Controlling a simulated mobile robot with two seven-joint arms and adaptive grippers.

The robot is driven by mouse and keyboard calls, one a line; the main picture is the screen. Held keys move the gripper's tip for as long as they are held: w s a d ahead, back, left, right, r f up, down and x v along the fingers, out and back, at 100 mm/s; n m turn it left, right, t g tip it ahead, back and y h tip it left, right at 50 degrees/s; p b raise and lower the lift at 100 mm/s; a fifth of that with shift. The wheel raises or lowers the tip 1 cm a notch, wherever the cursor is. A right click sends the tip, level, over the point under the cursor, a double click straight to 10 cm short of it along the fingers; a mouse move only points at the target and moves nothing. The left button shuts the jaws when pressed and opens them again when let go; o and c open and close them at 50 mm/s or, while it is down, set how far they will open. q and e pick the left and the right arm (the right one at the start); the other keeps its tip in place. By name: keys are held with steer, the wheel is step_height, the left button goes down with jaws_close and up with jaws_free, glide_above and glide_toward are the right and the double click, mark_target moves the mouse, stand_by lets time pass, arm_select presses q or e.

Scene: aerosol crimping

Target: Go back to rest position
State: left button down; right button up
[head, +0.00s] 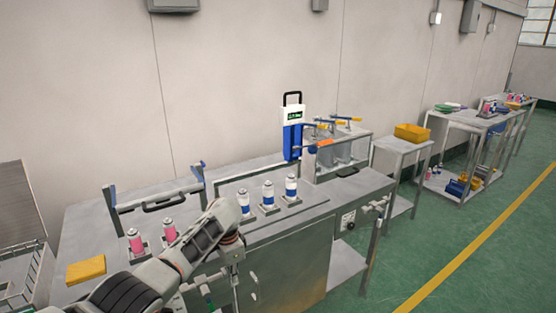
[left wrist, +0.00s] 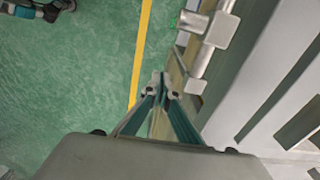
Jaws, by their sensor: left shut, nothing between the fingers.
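My left arm reaches in from the lower left in the head view, with my left gripper (head: 235,283) hanging low at the front side of the metal workbench (head: 325,205). In the left wrist view its fingertips (left wrist: 161,90) are together and empty, above the green floor beside a metal frame. Two pink cans (head: 135,242) stand on the bench behind my forearm. Several blue-and-white cans (head: 268,196) stand in a row to their right. My right gripper is not in view.
A blue-and-white device with a display (head: 293,130) stands at the bench's back. A yellow block (head: 86,269) lies at left. A side table with a yellow bin (head: 411,133) stands at right. Green floor with a yellow line (head: 468,247) is clear on the right.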

arm_select(q)
steer(key=s+d+f+n+t+h, duration=0.1)
steer(key=s+f+n+t, duration=0.1)
steer(key=s+f, duration=0.7)
steer(key=s+d+f+n+t+h, duration=0.1)
steer(key=s+f+n+t, duration=0.15)
steer(key=s+f, duration=0.7)
steer(key=s+a+r+n+t, duration=0.1)
steer(key=s+a+r+t, duration=0.1)
steer(key=s, duration=0.6)
steer(key=s+a+r+n+t, duration=0.1)
steer(key=s+a+r+t, duration=0.2)
steer(key=s, duration=0.5)
steer(key=shift+a+r+t, duration=0.35)
steer(key=shift+a+r, duration=0.3)
steer(key=shift+a, duration=0.35)
